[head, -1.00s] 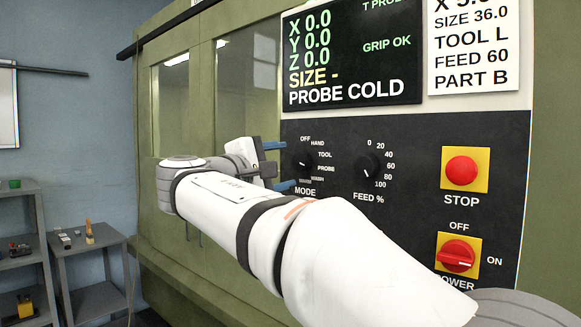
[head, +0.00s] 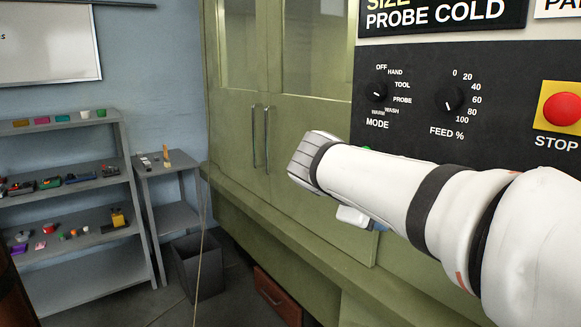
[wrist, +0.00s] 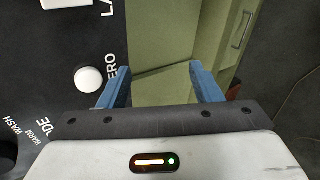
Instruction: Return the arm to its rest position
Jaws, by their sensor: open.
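My gripper shows from behind in the wrist view, with its two blue fingers apart and nothing between them (wrist: 160,84). Beyond the fingers are the green machine front and the dark floor. In the head view my white arm reaches in from the right across the green machine (head: 316,214). The gripper hangs below the arm's far end there, mostly hidden, with only a pale part and a bit of blue showing. It is below the black control panel (head: 411,143), apart from the MODE knob (head: 379,92) and FEED knob (head: 453,99).
The red STOP button (head: 564,109) is at the right. A white round button (wrist: 88,78) is left of the fingers. Grey shelves (head: 80,180) with small items, a small side table (head: 172,220), a dark bin (head: 196,268) and a red-brown box (head: 275,297) stand at left and below.

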